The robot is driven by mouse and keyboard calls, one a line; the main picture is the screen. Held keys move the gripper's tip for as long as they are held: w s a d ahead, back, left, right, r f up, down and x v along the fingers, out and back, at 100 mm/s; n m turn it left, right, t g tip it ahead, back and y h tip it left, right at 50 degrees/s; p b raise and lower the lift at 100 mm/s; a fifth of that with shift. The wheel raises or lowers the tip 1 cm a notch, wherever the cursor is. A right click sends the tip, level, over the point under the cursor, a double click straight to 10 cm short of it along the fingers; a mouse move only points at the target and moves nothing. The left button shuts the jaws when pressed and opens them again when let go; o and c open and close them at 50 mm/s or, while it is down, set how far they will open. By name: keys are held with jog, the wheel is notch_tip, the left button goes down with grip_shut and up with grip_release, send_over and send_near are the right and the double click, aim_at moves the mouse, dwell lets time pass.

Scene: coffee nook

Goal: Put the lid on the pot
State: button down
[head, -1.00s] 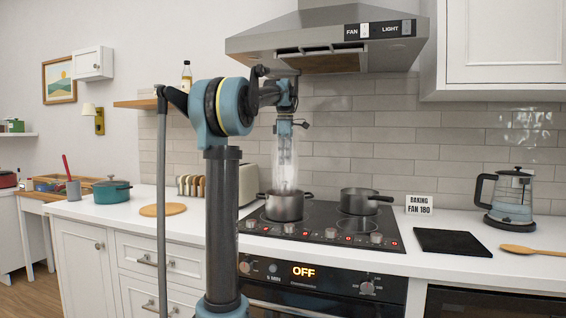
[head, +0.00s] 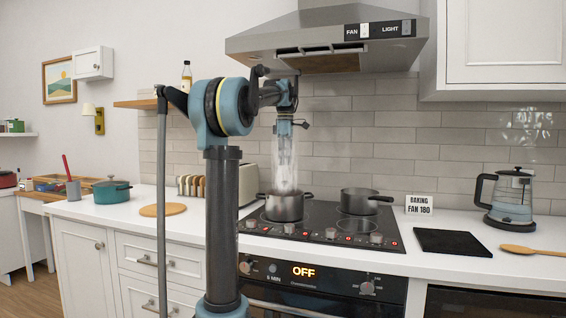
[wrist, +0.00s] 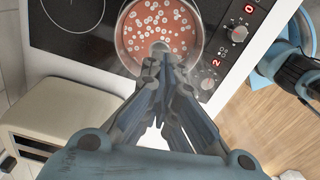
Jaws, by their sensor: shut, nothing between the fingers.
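A grey pot (head: 284,208) stands on the front left of the hob, with steam rising from it. In the wrist view, the pot (wrist: 121,42) shows red contents with several small pale rings. My gripper (wrist: 164,52) is shut, its fingertips over the near part of the pot's opening. In the head view, steam blurs its lower end above the pot. A small grey round piece shows at the fingertips in the wrist view; I cannot tell whether it is a lid knob or part of the fingers. I cannot make out a separate lid for this pot.
A second saucepan (head: 361,201) stands to the right on the black hob (head: 325,217). A teal lidded pot (head: 111,191) and a round wooden board (head: 163,210) are on the left counter. A black mat (head: 450,242) and a kettle (head: 511,200) are at right.

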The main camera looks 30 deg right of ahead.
aim_at(285, 182)
jog(key=shift+f, duration=3.3)
jog(key=shift+r, duration=0.1)
notch_tip(285, 182, up, 8)
dwell(1.2)
dwell(0.4)
jog(key=s+a+f+m, duration=0.2)
jog(key=a+f, duration=0.3)
jog(key=a, duration=0.4)
jog(key=s+a+f+m+t, duration=0.1)
jog(key=s+a+f, duration=0.1)
jog(key=a+f, duration=0.45)
jog(key=s+a+f+m, duration=0.2)
jog(key=s+a+f, duration=0.15)
jog(key=a, duration=0.75)
jog(key=s+a+f+m, duration=0.1)
jog(key=s+a+f, duration=0.3)
jog(key=f, duration=0.5)
jog(key=s+a+f+m, duration=0.2)
jog(key=s+a+f, duration=0.3)
jog(key=f, duration=0.3)
jog(key=s+a+f+m+t, duration=0.1)
jog(key=s+a+f, duration=0.4)
jog(key=f, duration=0.4)
jog(key=shift+s+f+m, duration=0.3)
jog(key=shift+s+f, duration=0.05)
jog(key=shift+s, duration=0.45)
